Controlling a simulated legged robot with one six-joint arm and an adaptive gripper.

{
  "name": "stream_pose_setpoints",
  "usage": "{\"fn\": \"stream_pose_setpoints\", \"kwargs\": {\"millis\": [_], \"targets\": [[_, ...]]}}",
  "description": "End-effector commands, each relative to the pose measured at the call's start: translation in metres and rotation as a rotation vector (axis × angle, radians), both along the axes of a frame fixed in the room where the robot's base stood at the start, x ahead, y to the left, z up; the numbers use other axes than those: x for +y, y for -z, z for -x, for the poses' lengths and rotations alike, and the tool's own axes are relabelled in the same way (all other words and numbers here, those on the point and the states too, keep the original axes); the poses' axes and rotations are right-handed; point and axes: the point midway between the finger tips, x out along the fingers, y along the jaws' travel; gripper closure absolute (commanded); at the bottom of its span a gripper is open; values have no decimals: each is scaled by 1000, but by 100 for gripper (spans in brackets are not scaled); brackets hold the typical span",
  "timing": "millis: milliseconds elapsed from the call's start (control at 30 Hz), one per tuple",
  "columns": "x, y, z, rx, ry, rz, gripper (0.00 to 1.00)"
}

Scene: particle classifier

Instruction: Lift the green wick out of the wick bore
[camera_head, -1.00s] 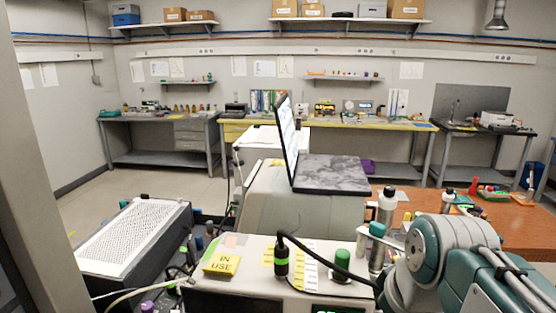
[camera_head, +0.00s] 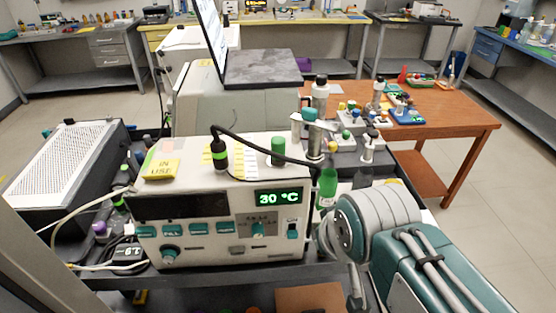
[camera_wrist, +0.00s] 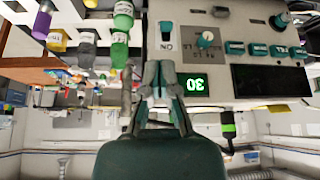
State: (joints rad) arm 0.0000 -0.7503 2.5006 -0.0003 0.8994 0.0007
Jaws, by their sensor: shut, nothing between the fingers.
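A green upright cylinder (camera_head: 278,150), apparently the green wick, stands on top of the white instrument (camera_head: 190,205). Its lower end is hidden, so I cannot tell how deep it sits in a bore. I cannot make it out in the wrist view. My gripper (camera_wrist: 160,76) shows in the wrist view, shut and empty, in front of the instrument's panel near the upside-down green display. It is apart from the cylinder, and my arm comes in from the right of the head view.
A laptop (camera_head: 262,70) is behind. A yellow IN USE sign (camera_head: 161,169) lies on top.

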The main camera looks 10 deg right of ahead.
Motion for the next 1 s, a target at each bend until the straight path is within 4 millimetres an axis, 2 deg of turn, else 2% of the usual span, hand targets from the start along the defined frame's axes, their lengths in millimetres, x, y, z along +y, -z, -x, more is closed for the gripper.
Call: {"fn": "stream_pose_setpoints", "kwargs": {"millis": [367, 400, 467, 500, 567, 600, 800, 1000], "targets": [[0, 0, 0, 0, 0, 0, 100], [0, 0, 0, 0, 0, 0, 96], [0, -1, -1, 2, -3, 1, 69], [0, -4, -3, 6, -11, 5, 51], [1, -11, -10, 23, -33, 15, 24], [2, -19, -16, 38, -57, 26, 15], [7, -65, -64, 151, -236, 96, 15], [15, -99, -115, 266, -432, 151, 15]]}}
